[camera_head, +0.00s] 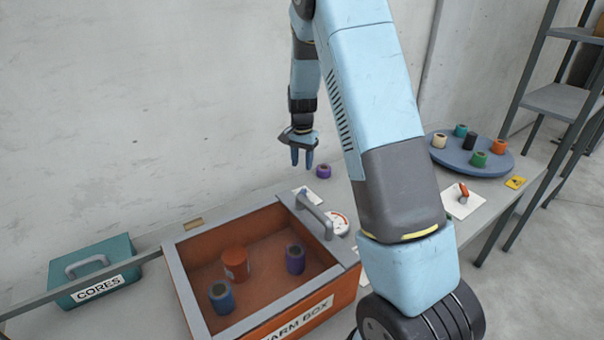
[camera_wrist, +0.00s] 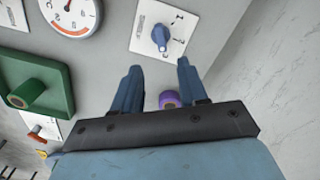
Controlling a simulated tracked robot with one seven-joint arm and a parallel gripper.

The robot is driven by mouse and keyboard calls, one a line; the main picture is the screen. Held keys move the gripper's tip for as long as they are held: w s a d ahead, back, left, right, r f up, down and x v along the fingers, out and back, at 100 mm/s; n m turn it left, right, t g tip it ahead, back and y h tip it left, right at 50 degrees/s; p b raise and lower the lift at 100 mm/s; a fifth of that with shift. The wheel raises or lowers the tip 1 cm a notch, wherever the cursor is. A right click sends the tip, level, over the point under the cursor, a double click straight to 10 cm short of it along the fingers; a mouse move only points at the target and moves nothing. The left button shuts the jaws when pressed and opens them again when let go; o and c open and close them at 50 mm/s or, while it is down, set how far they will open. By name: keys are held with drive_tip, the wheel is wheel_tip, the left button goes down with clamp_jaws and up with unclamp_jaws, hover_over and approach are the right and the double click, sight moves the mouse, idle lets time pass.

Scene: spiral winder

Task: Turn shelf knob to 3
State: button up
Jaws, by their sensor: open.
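The knob (camera_wrist: 160,36) is blue and sits on a white plate (camera_wrist: 145,44) with small printed marks that I cannot read clearly. My gripper (camera_head: 302,164) is open and empty above the shelf, pointing down. In the wrist view my gripper (camera_wrist: 159,63) has its fingertips apart, just below the knob's plate in the picture, not touching the knob.
A purple core (camera_head: 323,171) stands close to my gripper. A dial gauge (camera_wrist: 70,14) and a green tray (camera_wrist: 35,85) lie to the left in the wrist view. The orange box (camera_head: 180,275) stands in front. A red switch (camera_head: 463,193) and a round platter (camera_head: 480,167) are right.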

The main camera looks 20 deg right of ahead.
drive_tip(key=shift+r, duration=0.95)
drive_tip(key=s+r+n+t+y, duration=0.1)
drive_tip(key=s+r+n+t, duration=0.25)
drive_tip(key=s+r, duration=1.4)
drive_tip(key=s+r+n+t, duration=0.1)
drive_tip(key=s+r+n, duration=0.1)
drive_tip(key=s, duration=0.7)
drive_tip(key=s+r+n+t+h, duration=0.1)
drive_tip(key=s+r+n, duration=0.2)
drive_tip(key=s, duration=0.7)
wheel_tip(320, 180, up, 2)
drive_tip(key=shift+s+r, duration=0.1)
drive_tip(key=shift+s, duration=0.15)
